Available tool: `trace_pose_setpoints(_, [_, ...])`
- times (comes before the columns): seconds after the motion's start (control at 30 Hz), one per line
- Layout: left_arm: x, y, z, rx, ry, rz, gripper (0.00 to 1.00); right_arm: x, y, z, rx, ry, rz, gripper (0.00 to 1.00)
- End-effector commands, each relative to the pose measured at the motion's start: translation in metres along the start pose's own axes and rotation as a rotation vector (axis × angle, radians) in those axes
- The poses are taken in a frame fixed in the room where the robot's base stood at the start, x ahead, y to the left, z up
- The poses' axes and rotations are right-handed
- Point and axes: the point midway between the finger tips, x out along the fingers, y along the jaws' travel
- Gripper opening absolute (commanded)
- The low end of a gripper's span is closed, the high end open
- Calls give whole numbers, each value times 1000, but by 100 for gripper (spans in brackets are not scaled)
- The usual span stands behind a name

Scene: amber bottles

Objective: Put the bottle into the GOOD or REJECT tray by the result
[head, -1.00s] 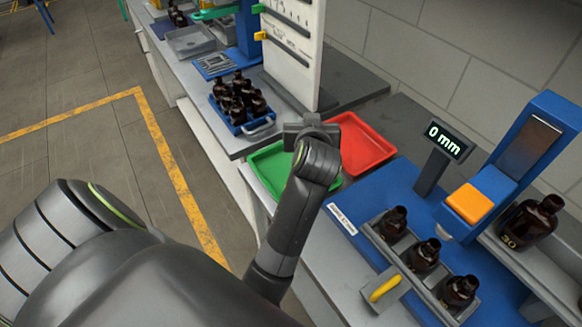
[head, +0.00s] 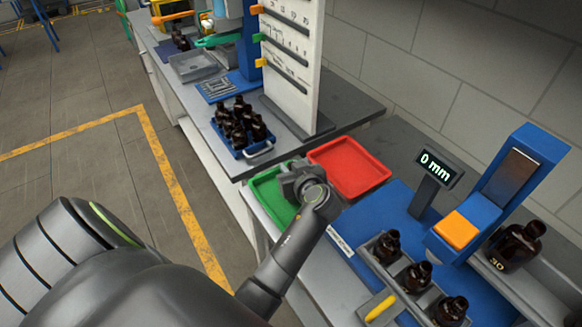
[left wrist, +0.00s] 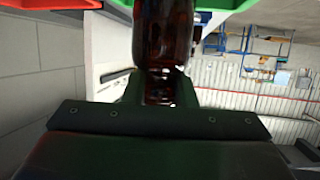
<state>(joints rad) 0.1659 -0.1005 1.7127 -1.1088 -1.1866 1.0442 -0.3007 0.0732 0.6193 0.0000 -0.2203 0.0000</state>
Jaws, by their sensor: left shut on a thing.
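My left gripper (head: 300,186) is over the green tray (head: 264,190), beside the red tray (head: 350,166). In the left wrist view its fingers (left wrist: 160,92) are shut on an amber bottle (left wrist: 163,32), around the narrower part. My wrist hides the bottle in the head view. Green tray edge (left wrist: 120,5) and a red tray corner (left wrist: 40,4) show at the top of the left wrist view. I cannot tell whether the bottle touches the tray. My right gripper is not in view.
A gauge with a "0 mm" display (head: 435,167) and orange pad (head: 457,229) stands at right. Three bottles sit in a grey rack (head: 372,248). A bottle marked 30 (head: 514,246) is at far right. A blue crate of bottles (head: 232,146) and white panel (head: 290,65) stand behind.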

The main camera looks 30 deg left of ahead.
Motion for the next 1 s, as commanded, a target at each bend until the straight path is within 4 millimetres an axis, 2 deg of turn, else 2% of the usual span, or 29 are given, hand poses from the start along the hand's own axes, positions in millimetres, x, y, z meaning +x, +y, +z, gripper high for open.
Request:
trace_pose_setpoints(0.43, [4,0,10,-1,2,1,0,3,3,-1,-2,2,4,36])
trace_pose_setpoints(0.47, [3,0,8,0,1,1,28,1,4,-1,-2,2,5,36])
trace_pose_setpoints(0.6, [3,0,8,0,0,1,46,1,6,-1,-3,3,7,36])
trace_pose_setpoints(1.0, [2,0,5,0,0,1,46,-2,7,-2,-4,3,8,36])
